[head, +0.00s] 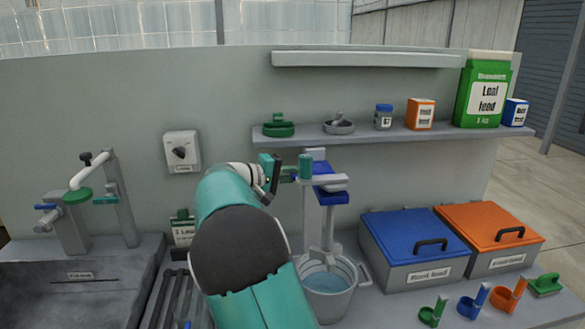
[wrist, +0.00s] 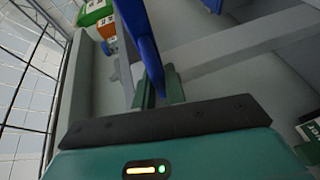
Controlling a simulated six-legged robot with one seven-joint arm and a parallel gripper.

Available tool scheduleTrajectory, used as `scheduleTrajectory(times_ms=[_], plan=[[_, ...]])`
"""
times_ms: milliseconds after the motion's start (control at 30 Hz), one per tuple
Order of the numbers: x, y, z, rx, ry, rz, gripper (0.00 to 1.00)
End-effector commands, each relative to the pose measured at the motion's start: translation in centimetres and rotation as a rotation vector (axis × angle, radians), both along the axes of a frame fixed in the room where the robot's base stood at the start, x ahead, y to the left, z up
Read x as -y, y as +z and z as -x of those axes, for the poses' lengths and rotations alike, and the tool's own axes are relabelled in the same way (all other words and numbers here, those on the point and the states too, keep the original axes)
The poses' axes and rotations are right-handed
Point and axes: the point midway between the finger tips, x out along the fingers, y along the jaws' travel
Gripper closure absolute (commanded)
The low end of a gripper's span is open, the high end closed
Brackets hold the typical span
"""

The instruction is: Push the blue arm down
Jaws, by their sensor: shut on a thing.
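The blue arm (wrist: 142,42) runs down from the top of the wrist view and its lower end lies between my two green fingers. My gripper (wrist: 160,88) is shut on it. In the head view my gripper (head: 300,168) is at the left side of the grey stirrer stand. Blue parts (head: 332,196) of that stand show just right of my fingers. My fingers and wrist hide part of the blue arm there, so its exact tilt is hard to tell. A grey bucket (head: 328,303) of bluish liquid stands under the stirrer.
A shelf (head: 360,135) with a green dish, jar and boxes runs behind the stand. Blue-lidded (head: 405,232) and orange-lidded (head: 487,225) bins stand to the right. A sink (head: 75,285) with a tap is at the left. Small coloured clips lie at the front right.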

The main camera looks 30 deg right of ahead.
Motion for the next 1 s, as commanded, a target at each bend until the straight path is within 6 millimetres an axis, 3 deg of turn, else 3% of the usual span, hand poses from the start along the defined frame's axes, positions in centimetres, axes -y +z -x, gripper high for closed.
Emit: scheduleTrajectory(times_ms=[300, 500, 700, 1000], plan=[[-0.1, -8.1, 0.0, -0.008, 0.002, -0.001, 1.00], [-0.1, -12.5, 0.0, -0.006, 0.001, -0.002, 1.00], [-0.1, -14.8, 0.0, -0.003, 0.002, -0.002, 1.00], [-0.1, -15.4, 0.0, -0.003, 0.002, -0.006, 1.00]])
